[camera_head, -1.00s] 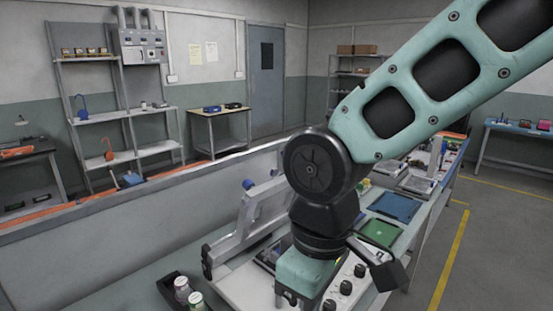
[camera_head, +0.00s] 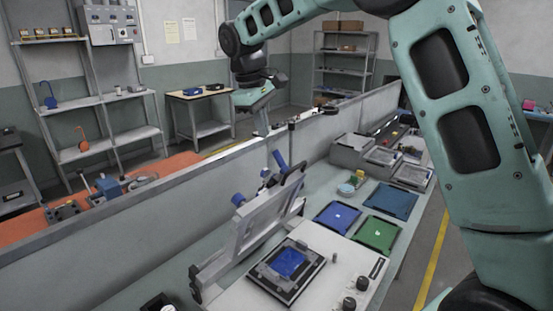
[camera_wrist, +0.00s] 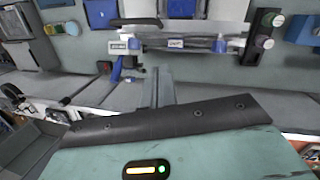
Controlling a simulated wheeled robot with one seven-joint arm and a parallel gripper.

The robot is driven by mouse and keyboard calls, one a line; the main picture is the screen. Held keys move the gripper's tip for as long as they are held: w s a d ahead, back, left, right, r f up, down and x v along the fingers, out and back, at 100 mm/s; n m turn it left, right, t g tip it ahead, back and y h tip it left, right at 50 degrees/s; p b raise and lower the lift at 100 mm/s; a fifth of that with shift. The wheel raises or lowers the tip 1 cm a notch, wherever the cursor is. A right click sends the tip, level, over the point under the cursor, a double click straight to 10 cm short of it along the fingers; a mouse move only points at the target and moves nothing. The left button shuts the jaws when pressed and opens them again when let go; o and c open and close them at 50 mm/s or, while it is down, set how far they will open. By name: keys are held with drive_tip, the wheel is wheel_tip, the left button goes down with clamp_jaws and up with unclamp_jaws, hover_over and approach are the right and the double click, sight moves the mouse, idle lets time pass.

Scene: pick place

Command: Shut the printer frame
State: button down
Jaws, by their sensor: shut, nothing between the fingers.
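The printer frame (camera_head: 252,222) is a grey hinged frame standing open, tilted back from the white printer base (camera_head: 232,294). A blue piece (camera_head: 288,262) lies on the dark platen in the base. My gripper (camera_head: 264,132) is shut and empty. It points down beyond the frame, near the top of the low wall, apart from the frame. In the wrist view my narrow closed fingers (camera_wrist: 161,74) point toward the raised frame (camera_wrist: 182,27), which spans the top middle. Part of the base lies above the picture's edge.
The low wall (camera_head: 345,120) runs behind the bench. A blue tray (camera_head: 337,215) and a green tray (camera_head: 378,234) lie right of the printer. Black knobs (camera_head: 349,304) stand on the base. Shelves (camera_head: 100,90) are far left. Air above the platen is clear.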

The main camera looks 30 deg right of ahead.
drive_tip(key=d+f+p, duration=0.1)
drive_tip(key=f, duration=0.2)
drive_tip(key=s+d+f+p, duration=0.1)
drive_tip(key=f, duration=0.2)
drive_tip(key=s+d+f+p, duration=0.1)
drive_tip(key=f, duration=0.1)
drive_tip(key=shift+d+f+p, duration=0.15)
drive_tip(key=shift+f+p, duration=0.15)
drive_tip(key=shift+f, duration=0.1)
drive_tip(key=shift+s+d+f, duration=0.2)
drive_tip(key=shift+s+f, duration=0.05)
drive_tip(key=shift+f, duration=0.2)
